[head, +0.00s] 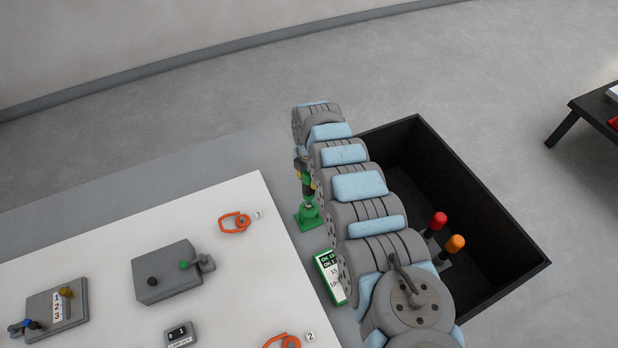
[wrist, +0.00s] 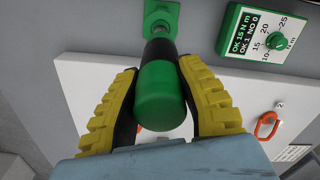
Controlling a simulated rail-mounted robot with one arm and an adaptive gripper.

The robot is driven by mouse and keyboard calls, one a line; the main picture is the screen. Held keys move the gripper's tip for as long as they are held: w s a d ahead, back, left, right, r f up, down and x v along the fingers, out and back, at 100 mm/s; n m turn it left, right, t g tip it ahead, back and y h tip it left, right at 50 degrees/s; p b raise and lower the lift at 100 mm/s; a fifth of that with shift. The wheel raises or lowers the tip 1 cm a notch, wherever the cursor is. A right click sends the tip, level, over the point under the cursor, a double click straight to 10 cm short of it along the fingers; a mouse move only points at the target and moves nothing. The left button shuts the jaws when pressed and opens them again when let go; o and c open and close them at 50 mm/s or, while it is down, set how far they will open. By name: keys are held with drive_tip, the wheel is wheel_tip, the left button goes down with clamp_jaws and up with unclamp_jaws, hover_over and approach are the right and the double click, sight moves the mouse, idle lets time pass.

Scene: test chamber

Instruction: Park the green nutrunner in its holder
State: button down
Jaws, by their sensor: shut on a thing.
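The green nutrunner (wrist: 160,97) has a rounded green body and a dark collar. My gripper (wrist: 159,70) is shut on it, with one yellow-and-black finger on each side. A green square base (wrist: 162,12), which looks like the holder, lies beyond the nutrunner's dark end. In the head view the green base (head: 307,216) sits on the grey surface beside the white panel, below my gripper (head: 304,178). The nutrunner is roughly in line with it. My arm and fingers hide most of the nutrunner there, and I cannot tell whether it touches the base.
A green-framed torque display (head: 329,277) stands close to the base. The white panel (head: 210,245) at left carries a grey box (head: 167,272) and orange rings (head: 235,222). A black open bin (head: 500,205) with red and orange knobs lies right of my arm.

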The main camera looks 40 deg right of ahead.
sight(309, 193)
drive_tip(key=shift+f+b, duration=3.1)
drive_tip(key=shift+f, duration=1.1)
drive_tip(key=c, duration=0.7)
unclamp_jaws()
drive_tip(key=shift+b, duration=0.3)
drive_tip(key=shift+r, duration=6)
